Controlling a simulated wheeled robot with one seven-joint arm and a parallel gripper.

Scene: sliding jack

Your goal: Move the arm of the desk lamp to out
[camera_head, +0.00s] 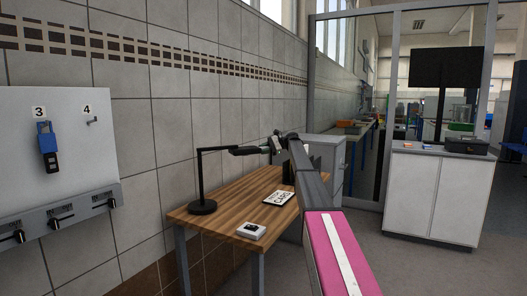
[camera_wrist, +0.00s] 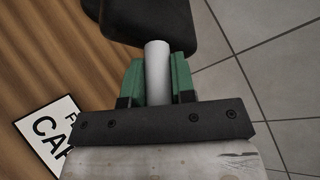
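The black desk lamp (camera_head: 199,178) stands on the wooden desk, with a round base, an upright post and a horizontal arm (camera_head: 215,149) reaching right to a dark lamp head (camera_head: 243,151). In the wrist view a dark rounded part (camera_wrist: 150,22), apparently the lamp head, is at the top, with a pale grey cylinder (camera_wrist: 158,70) extending from it. My gripper (camera_head: 272,147) is at the right end of the lamp head. In the wrist view my gripper (camera_wrist: 158,75) has its green fingers on both sides of the cylinder, apparently touching it.
On the wooden desk (camera_head: 228,196) lie a white lettered sign (camera_head: 280,197) and a small white box with a black top (camera_head: 251,231). A tiled wall is behind. A panel with hooks (camera_head: 60,150) is at left, a white cabinet (camera_head: 436,195) at right. Open floor lies right of the desk.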

